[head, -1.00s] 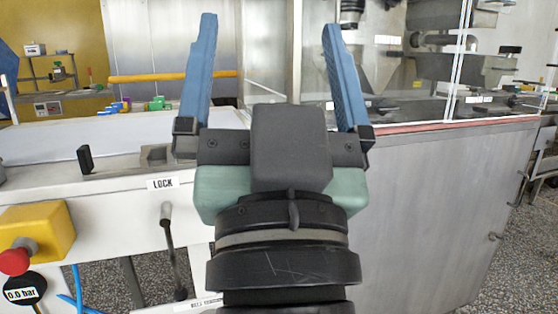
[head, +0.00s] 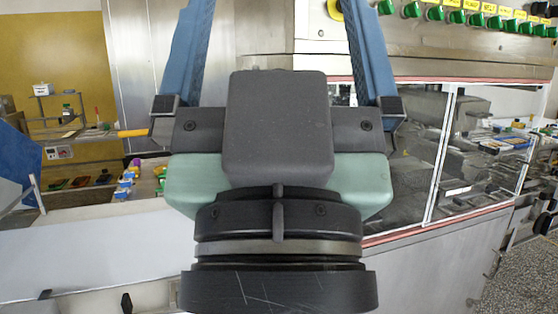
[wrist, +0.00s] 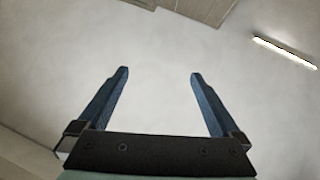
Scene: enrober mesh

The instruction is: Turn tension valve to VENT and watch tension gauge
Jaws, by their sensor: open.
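My gripper (head: 275,12) is in the middle of the head view, with its two blue fingers spread apart and pointing up. Their tips run out of the top of the picture. In the wrist view my gripper (wrist: 159,73) is open, with nothing between the fingers. The tension valve and the tension gauge cannot be made out in either current view. A small black knob (head: 127,303) shows at the bottom left edge of the head view, well below the gripper; I cannot tell what it belongs to.
A machine with clear panels (head: 475,140) stands at the right. A row of green buttons (head: 457,17) with yellow labels runs along its top. A shelf (head: 60,130) stands at the back left. The wrist view shows a ceiling light (wrist: 285,52).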

